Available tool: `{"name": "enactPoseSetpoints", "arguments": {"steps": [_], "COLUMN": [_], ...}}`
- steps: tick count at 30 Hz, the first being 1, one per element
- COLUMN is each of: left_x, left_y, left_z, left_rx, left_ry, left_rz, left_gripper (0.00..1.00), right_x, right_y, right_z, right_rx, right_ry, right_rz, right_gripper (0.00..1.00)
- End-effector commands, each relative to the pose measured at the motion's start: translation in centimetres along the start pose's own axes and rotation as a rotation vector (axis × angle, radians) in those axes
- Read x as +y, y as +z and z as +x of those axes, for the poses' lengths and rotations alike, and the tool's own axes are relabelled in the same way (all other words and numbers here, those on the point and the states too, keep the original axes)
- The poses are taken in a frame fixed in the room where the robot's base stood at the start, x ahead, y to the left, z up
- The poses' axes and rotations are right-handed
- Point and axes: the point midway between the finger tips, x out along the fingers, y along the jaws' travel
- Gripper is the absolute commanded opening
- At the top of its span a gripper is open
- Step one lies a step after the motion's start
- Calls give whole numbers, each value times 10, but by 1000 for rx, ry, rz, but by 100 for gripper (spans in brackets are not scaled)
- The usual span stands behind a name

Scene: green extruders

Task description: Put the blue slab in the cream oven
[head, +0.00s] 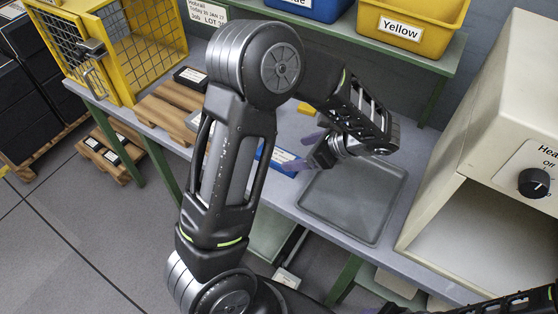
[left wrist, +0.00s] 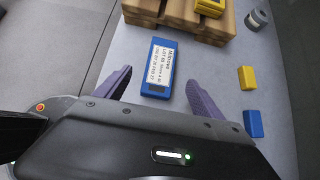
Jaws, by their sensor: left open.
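The blue slab (head: 280,158) lies on the grey bench, partly hidden behind my left arm. In the left wrist view the blue slab (left wrist: 157,88) carries a white printed label. My left gripper (head: 302,151) is open, with its purple fingers pointing towards the slab. In the left wrist view the left gripper (left wrist: 160,79) has one finger on each side of the slab, with gaps between and nothing held. The cream oven (head: 515,85) stands at the right, with its front opening uncovered and a black knob above it.
A dark grey tray (head: 355,205) lies between the slab and the oven. Wooden pallets (head: 172,108) and a yellow mesh cage (head: 120,45) stand left. A yellow bin (head: 413,22) sits on the shelf behind. A small blue block (left wrist: 253,123) and yellow block (left wrist: 247,77) lie nearby.

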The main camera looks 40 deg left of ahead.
Motion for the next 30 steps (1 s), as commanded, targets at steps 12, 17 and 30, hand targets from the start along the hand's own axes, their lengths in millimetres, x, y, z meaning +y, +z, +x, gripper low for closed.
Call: {"name": "enactPoseSetpoints", "arguments": {"steps": [12, 17, 30], "left_x": [0, 0, 0], "left_y": [1, 0, 1], "left_z": [20, 26, 49], "left_rx": [-1, 2, -1], "left_ry": [4, 2, 6], "left_rz": [-2, -2, 0], "left_gripper": [78, 78, 78], "right_x": [-1, -1, -4], "right_y": [0, 0, 1], "right_z": [-3, -3, -13], "right_rx": [-1, -1, -3], "right_ry": [1, 1, 4], "right_rz": [1, 1, 3], "right_gripper": [36, 36, 36]}}
